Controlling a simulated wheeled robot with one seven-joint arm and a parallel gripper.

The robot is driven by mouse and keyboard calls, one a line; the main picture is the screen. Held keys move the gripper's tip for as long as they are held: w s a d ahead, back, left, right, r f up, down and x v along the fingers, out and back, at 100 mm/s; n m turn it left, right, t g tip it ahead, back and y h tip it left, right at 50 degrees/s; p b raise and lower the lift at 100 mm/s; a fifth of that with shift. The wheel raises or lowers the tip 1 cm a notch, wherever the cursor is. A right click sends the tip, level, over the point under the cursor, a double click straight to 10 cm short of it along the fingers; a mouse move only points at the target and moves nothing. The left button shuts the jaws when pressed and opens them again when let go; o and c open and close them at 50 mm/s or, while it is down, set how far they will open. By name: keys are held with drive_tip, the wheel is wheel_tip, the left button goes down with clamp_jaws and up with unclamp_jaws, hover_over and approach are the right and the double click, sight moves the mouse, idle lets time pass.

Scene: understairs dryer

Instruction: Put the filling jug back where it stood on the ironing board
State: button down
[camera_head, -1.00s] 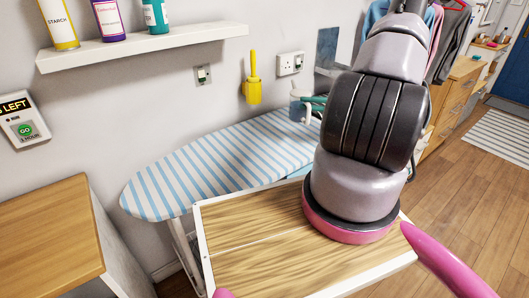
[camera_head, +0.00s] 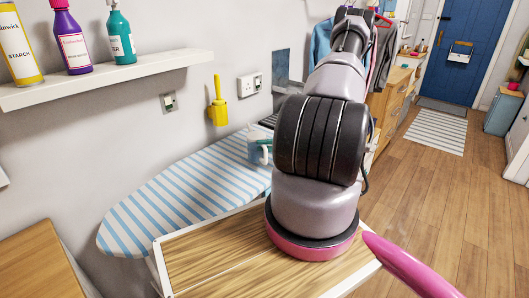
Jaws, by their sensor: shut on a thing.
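The filling jug (camera_head: 254,152) is a small pale grey-white jug with a handle, at the far right part of the ironing board (camera_head: 170,198). The board has a blue-and-white striped cover. The jug looks upright, but I cannot tell whether its base touches the cover. My gripper (camera_head: 264,142) shows only as a small teal piece at the jug's top, shut on the jug. The rest of my gripper is hidden behind my thick grey and black arm.
A wall shelf (camera_head: 110,78) with several bottles hangs above the board. A yellow holder (camera_head: 218,112) and a socket (camera_head: 250,84) are on the wall behind. A wooden top (camera_head: 35,262) stands at lower left. The floor (camera_head: 435,215) at right is clear.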

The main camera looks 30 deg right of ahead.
drive_tip(key=shift+f, duration=1.15)
drive_tip(key=shift+f, duration=0.15)
drive_tip(key=c, duration=0.8)
unclamp_jaws()
drive_tip(key=shift+c, duration=0.2)
